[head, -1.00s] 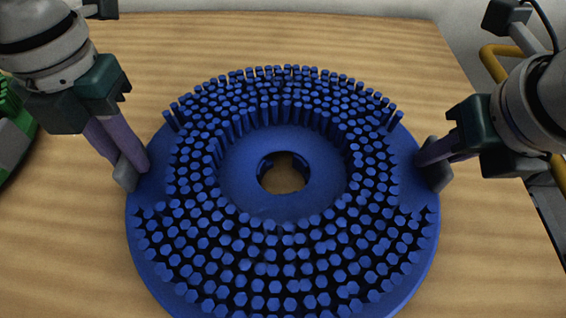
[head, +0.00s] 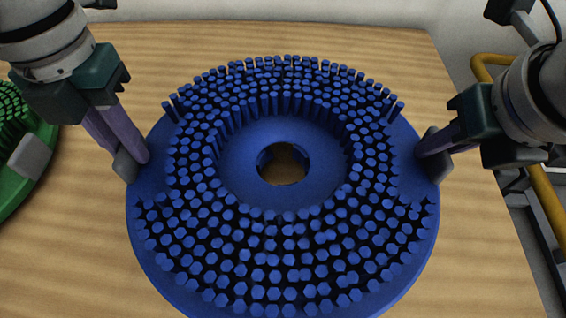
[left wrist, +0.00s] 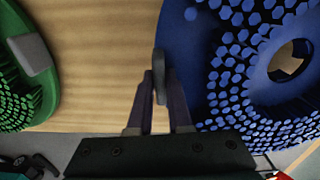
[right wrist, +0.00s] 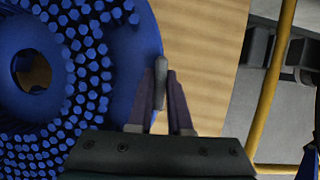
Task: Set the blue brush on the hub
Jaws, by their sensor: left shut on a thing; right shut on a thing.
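The blue brush (head: 285,195) is a large disc with bristles up and a round centre hole, through which wood shows. My left gripper (head: 134,160) is shut on the grey tab at its left edge, and my right gripper (head: 430,157) is shut on the grey tab at its right edge. The left wrist view shows the left tab (left wrist: 160,76) between the fingers; the right wrist view shows the right tab (right wrist: 160,82) likewise. The brush looks held level above the wooden table. I cannot see a hub in these views.
A green brush (head: 35,150) with a grey tab lies on the wooden table (head: 350,38) at the left, close to my left arm. A yellow rail (head: 545,195) and grey structure stand beyond the table's right edge. The table behind the blue brush is clear.

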